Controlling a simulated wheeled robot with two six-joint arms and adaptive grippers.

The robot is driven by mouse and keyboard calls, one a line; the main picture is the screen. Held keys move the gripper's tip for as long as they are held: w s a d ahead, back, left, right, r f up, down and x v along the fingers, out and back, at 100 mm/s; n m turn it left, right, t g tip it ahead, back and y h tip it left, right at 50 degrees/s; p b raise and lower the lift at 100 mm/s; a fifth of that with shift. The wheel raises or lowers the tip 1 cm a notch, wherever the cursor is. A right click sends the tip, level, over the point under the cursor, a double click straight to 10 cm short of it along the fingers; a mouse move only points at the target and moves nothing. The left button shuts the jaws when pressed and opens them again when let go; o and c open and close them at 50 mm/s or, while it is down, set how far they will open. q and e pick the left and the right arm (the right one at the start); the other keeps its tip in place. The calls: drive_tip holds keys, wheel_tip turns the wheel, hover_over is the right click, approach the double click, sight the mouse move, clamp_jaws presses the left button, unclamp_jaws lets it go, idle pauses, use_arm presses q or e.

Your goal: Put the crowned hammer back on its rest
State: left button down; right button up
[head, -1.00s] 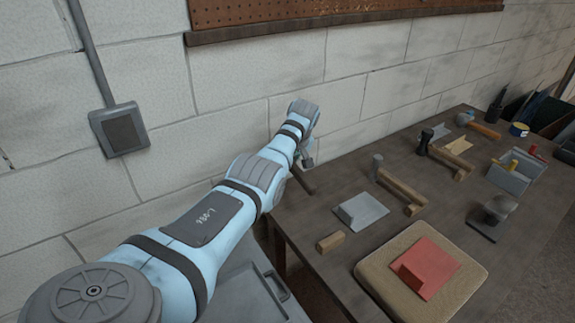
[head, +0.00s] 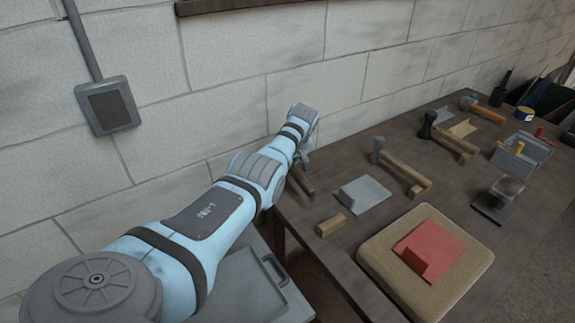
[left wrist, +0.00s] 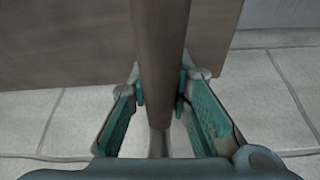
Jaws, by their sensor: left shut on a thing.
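My left gripper (head: 304,163) is over the left end of the bench, partly hidden by my arm. In the left wrist view its green-padded fingers (left wrist: 160,88) are shut on a round brown wooden handle (left wrist: 159,40), with a grey metal part at its lower end. The handle also shows as a short dark stick (head: 301,181) below the gripper in the head view. The head of the held hammer is not clear, so I cannot tell whether it is crowned. A small bare wooden block (head: 330,225) lies near the bench's front left. My right gripper is not in view.
A grey angled plate (head: 364,194) lies beside the block. Behind are a grey-headed hammer (head: 400,167) and a black-headed hammer (head: 450,138), both on wooden supports. A tan cushion (head: 385,263) carries a red angled plate (head: 430,250). A grey toolbox (head: 515,160) stands right.

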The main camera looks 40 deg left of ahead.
use_arm(q)
drive_tip(key=shift+s+r, duration=0.1)
drive_tip(key=shift+r, duration=0.1)
drive_tip(key=shift+f, duration=0.2)
drive_tip(key=shift+f, duration=0.2)
drive_tip(key=shift+f+b, duration=0.1)
drive_tip(key=shift+b, duration=0.2)
drive_tip(key=shift+f+b, duration=0.95)
drive_tip(key=shift+f, duration=0.1)
drive_tip(key=c, duration=1.4)
unclamp_jaws()
drive_tip(key=v, duration=1.2)
drive_tip(key=shift+r, duration=0.1)
